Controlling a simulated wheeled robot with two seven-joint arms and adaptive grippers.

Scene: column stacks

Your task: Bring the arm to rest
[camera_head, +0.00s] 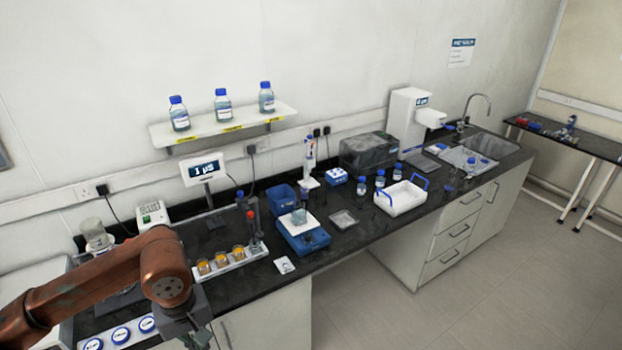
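My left arm (100,283) is copper-coloured and comes in from the left, over the front left part of the dark bench. Its wrist ends in my grey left gripper (194,333) at the bottom edge of the view. The gripper points down at the bench's front edge, just right of a white strip with blue round caps (121,335). Its fingertips are small and partly cut off, so I cannot tell whether they are open or shut. I see no object clearly held. My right arm and gripper are not in view.
A white rack with amber jars (238,260) stands close to the right of my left wrist. A blue balance (302,236) bears a small beaker. A white basket (402,198) with blue handles is farther right. A shelf (220,127) holds bottles. The floor at right is clear.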

